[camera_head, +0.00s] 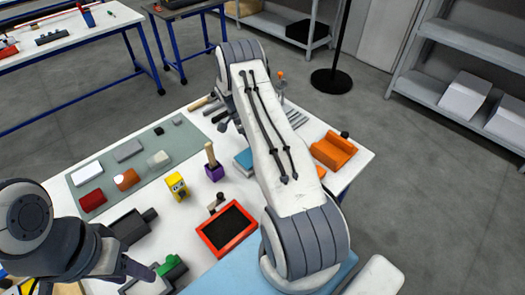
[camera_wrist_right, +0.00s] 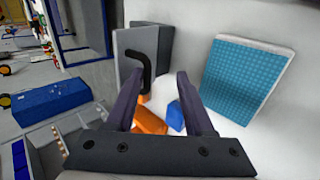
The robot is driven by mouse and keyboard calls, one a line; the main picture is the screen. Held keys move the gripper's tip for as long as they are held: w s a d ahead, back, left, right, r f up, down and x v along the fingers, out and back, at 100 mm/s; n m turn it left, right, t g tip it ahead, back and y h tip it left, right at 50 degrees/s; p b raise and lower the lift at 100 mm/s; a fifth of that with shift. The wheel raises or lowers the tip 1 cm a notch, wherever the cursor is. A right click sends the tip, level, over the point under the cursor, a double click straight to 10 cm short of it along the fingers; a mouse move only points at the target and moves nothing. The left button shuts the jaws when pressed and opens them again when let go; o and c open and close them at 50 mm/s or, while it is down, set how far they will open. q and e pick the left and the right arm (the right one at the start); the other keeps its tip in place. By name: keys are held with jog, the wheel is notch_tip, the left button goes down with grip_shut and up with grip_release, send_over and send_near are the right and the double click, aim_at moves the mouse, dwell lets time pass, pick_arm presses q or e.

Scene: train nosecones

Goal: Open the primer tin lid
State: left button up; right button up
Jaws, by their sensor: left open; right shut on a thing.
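I cannot make out a primer tin or its lid in either view. In the right wrist view, my right gripper (camera_wrist_right: 158,100) is shut on an orange-handled tool (camera_wrist_right: 150,121) with a black hooked shaft rising beyond the fingers. In the head view my right arm reaches over the table and its gripper is hard to make out. My left gripper (camera_head: 97,283) is open at the lower left of the head view, over the table's near left part, with nothing seen between its fingers.
The white table (camera_head: 200,240) carries a green-grey mat (camera_head: 140,160) with several blocks, a yellow figure (camera_head: 177,186), a red-framed tray (camera_head: 228,228) and an orange holder (camera_head: 333,150). A blue gridded pad (camera_wrist_right: 245,78) and grey panels (camera_wrist_right: 135,45) show in the right wrist view.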

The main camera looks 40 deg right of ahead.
jog(key=shift+d, duration=0.15)
dwell(0.5)
jog(key=shift+w+r, duration=0.1)
jog(key=b+v, duration=0.4)
jog(key=v, duration=0.6)
jog(key=shift+r, duration=0.2)
